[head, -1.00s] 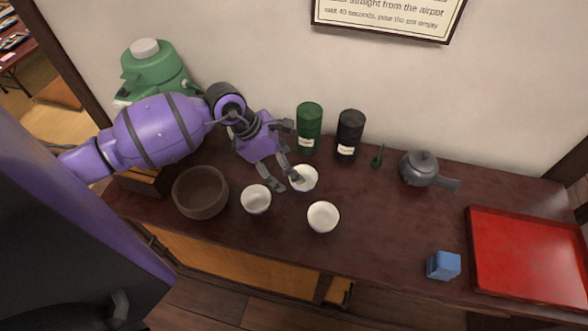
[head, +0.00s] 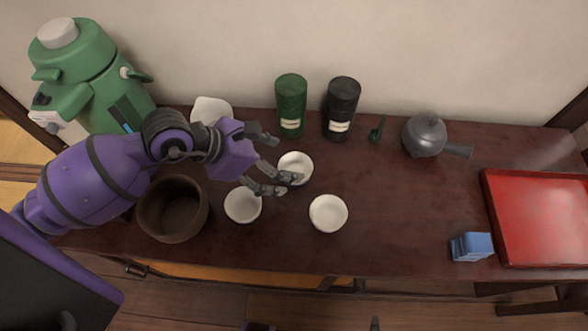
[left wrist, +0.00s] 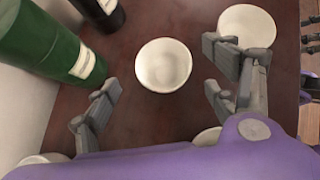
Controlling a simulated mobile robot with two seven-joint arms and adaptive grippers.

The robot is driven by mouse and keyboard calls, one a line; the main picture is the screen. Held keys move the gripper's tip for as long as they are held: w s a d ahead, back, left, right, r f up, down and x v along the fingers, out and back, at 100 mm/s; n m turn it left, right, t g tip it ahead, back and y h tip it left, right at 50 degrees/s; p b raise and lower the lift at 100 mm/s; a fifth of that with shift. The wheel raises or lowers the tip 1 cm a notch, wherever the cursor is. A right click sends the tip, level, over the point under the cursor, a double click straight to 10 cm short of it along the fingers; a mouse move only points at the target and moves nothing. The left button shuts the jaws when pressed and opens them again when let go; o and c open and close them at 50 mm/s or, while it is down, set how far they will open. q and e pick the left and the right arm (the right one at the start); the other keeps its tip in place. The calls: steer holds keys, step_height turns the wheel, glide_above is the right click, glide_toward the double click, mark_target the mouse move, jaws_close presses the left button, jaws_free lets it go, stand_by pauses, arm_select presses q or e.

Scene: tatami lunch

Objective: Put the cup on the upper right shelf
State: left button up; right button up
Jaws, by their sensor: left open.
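Three small white cups stand upright on the dark wooden counter: a far cup (head: 295,165), a near-left cup (head: 241,206) and a near-right cup (head: 328,214). My left gripper (head: 284,160) is open and empty beside the far cup. One finger partly covers that cup's near rim in the head view. In the left wrist view, a cup (left wrist: 163,65) sits just ahead of the gap between the open fingers (left wrist: 162,88). Another cup (left wrist: 248,27) is beyond the right finger. Grey finger parts of my right gripper (left wrist: 312,32) show at the right edge. No shelf is visible.
A green canister (head: 291,105) and a black canister (head: 341,108) stand behind the cups. A brown bowl (head: 150,220), white vessel (head: 211,109) and green airpot (head: 80,70) are left. A grey teapot (head: 424,136), blue block (head: 471,247) and red tray (head: 540,215) are right.

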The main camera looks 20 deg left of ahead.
mark_target(305, 171)
arm_select(q)
steer(key=x, duration=0.5)
steer(key=shift+s+a+f, duration=0.15)
steer(key=shift+s+f, duration=0.05)
steer(key=shift+s, duration=0.1)
steer(key=c, duration=1.4)
steer(key=shift+o, duration=0.2)
steer(key=shift+r, duration=0.1)
